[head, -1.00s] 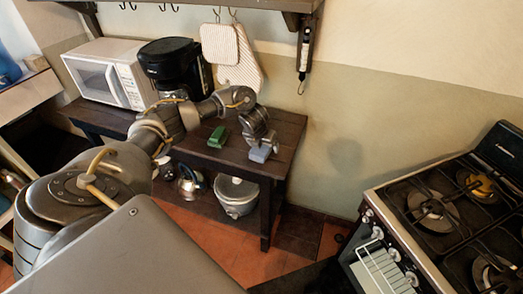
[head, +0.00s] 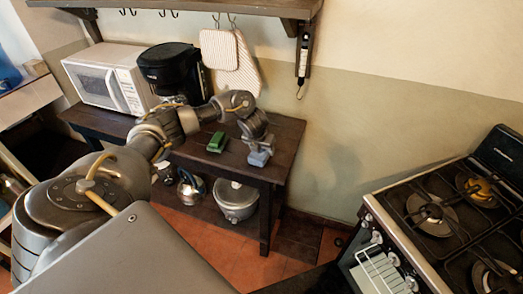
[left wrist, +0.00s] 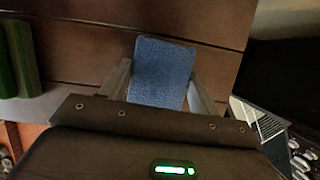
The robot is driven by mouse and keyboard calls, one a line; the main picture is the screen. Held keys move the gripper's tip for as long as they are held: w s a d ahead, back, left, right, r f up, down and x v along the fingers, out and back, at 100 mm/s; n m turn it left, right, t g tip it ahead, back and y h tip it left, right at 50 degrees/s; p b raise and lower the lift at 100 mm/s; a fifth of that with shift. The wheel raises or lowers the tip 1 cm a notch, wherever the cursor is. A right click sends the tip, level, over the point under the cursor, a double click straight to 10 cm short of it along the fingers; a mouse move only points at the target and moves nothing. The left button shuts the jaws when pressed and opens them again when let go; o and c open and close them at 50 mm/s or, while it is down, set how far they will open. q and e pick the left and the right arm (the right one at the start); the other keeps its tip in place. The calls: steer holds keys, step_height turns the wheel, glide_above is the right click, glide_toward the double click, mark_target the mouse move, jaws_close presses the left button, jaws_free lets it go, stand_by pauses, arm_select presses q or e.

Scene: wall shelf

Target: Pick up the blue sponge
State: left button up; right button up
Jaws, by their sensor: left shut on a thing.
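The blue sponge (left wrist: 162,72) is between the two fingers of my left gripper (left wrist: 160,92) in the left wrist view, over dark wooden boards. In the head view the sponge (head: 259,158) shows as a small grey-blue block under the left gripper (head: 260,148), near the right end of the dark wooden table (head: 285,135). The left gripper is shut on the sponge. I cannot tell whether the sponge still touches the tabletop. My right gripper is not in view.
A green object (head: 217,142) lies on the table left of the sponge. A black coffee maker (head: 172,70) and a white microwave (head: 105,82) stand further left. A wall shelf (head: 180,8) hangs above. A stove (head: 440,210) stands at the right.

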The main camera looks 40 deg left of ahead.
arm_select(q)
steer(key=shift+w+r+b, duration=0.1)
steer(key=shift+r+b, duration=0.25)
steer(key=shift+r, duration=0.15)
steer(key=v, duration=0.3)
steer(key=shift+r+b, duration=0.3)
steer(key=shift+r, duration=0.05)
steer(key=p+v, duration=0.1)
steer(key=v, duration=0.1)
steer(key=s+v, duration=0.1)
steer(key=v, duration=0.2)
steer(key=shift+w+d+f+p, duration=0.1)
steer(key=shift+d+f+p, duration=0.15)
steer(key=shift+p, duration=0.1)
steer(key=p, duration=0.3)
glide_toward(259, 156)
steer(key=s+d+r, duration=0.2)
steer(key=s+r, duration=0.2)
steer(key=s, duration=0.1)
steer(key=shift+s+d, duration=0.2)
steer(key=shift+s, duration=0.3)
steer(key=o, duration=0.4)
steer(key=shift+d, duration=0.1)
steer(key=c, duration=0.3)
